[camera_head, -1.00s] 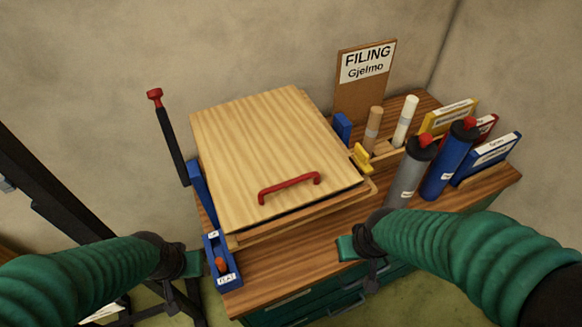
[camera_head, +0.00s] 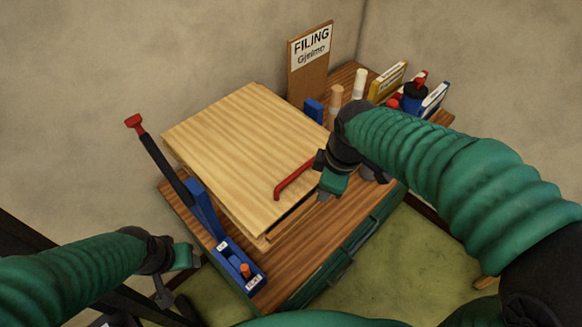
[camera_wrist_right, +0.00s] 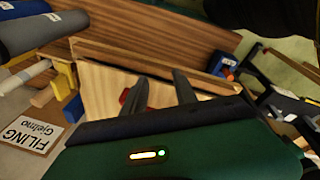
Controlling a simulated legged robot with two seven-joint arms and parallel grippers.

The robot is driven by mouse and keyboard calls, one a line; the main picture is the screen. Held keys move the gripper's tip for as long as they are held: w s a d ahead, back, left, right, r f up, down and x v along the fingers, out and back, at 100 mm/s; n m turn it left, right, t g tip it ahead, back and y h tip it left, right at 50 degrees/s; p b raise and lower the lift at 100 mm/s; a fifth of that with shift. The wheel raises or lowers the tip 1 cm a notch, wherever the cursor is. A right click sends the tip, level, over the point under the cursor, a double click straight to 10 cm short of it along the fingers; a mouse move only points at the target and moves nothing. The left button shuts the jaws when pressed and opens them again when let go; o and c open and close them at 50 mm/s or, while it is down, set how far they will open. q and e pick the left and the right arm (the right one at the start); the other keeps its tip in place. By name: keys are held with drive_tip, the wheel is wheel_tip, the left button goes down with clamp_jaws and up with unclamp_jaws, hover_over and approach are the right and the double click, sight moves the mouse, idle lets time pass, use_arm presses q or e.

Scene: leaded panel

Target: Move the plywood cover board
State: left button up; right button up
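The plywood cover board (camera_head: 245,150) lies flat on a wooden frame on the workbench, with a red bar handle (camera_head: 293,180) along its front edge. My right gripper (camera_head: 327,190) is close to the handle's right end in the head view. In the right wrist view my right gripper (camera_wrist_right: 160,84) has two dark fingers standing apart over the board (camera_wrist_right: 98,92). A bit of the red handle (camera_wrist_right: 125,97) shows beside the left finger; the rest is hidden, and nothing shows gripped. My left gripper (camera_head: 182,262) hangs left of the bench, away from the board; its fingers are unclear.
A blue lever fixture (camera_head: 203,210) with a red-tipped black arm stands along the board's left side. A blue box (camera_head: 240,266) sits at the front corner. A sign (camera_head: 309,60), tubes and binders stand at the back right.

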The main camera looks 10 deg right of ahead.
wheel_tip(320, 180, up, 8)
drive_tip(key=w+a+n+p, duration=0.2)
drive_tip(key=n, duration=0.3)
drive_tip(key=n+p, duration=0.1)
drive_tip(key=n, duration=0.6)
approach(292, 176)
drive_tip(key=shift+y, duration=0.4)
drive_tip(key=x, duration=0.2)
drive_tip(key=p+x, duration=0.1)
drive_tip(key=x, duration=0.2)
drive_tip(key=p+x, duration=0.1)
drive_tip(key=x, duration=0.2)
drive_tip(key=shift+d+f, duration=0.15)
drive_tip(key=shift+d, duration=0.15)
clamp_jaws()
